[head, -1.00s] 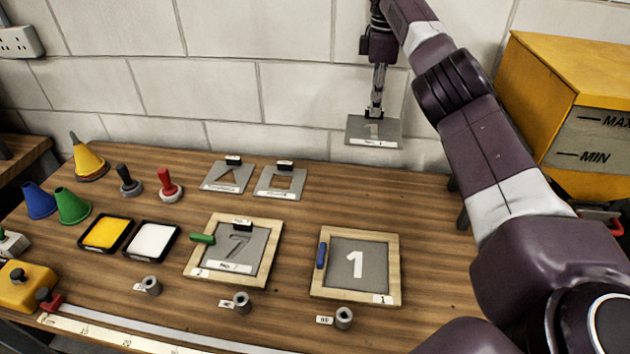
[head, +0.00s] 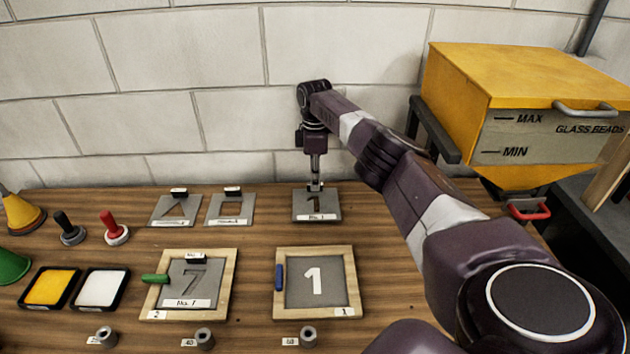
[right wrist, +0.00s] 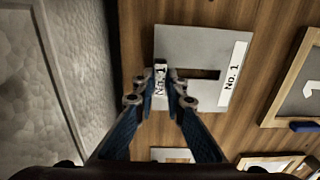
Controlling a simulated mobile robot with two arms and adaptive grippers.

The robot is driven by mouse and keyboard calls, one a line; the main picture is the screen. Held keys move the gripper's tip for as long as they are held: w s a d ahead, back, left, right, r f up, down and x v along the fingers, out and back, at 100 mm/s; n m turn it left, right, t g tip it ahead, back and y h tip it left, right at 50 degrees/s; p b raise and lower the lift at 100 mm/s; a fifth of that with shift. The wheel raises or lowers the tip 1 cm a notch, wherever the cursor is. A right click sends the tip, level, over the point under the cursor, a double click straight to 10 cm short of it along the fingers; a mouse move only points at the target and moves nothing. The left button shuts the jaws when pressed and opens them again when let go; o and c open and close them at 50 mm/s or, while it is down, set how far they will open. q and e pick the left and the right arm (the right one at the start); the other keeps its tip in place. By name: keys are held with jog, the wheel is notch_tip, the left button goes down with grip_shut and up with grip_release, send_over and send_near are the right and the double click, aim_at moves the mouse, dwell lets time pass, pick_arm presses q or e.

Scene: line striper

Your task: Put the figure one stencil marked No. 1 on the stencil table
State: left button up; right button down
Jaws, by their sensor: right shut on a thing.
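The figure one stencil, a grey plate with a cut-out 1 and a white No. 1 label (head: 327,206), is at the back of the wooden stencil table (head: 400,265). My right gripper (head: 316,187) is above it, shut on its small upright tab. In the right wrist view the fingers (right wrist: 168,92) close around the tab, and the plate (right wrist: 200,42) looks flat over the wood. I cannot tell whether the plate touches the table or hovers just above it. My left gripper is not in view.
Two other stencils (head: 231,210) lie to the left. In front are a framed 7 stencil (head: 230,285) and a framed white 1 (head: 351,272). Paint pads (head: 101,288) and stamps (head: 115,230) stand left. A yellow glass beads hopper (head: 470,95) is right; the wall is close behind.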

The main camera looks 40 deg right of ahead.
jog(key=shift+f, duration=0.45)
jog(key=shift+f, duration=0.1)
jog(key=c, duration=2)
grip_release()
jog(key=shift+o, duration=0.2)
jog(key=shift+r, duration=0.3)
notch_tip(320, 180, up, 12)
jog(key=b, duration=0.2)
jog(key=shift+f, duration=0.15)
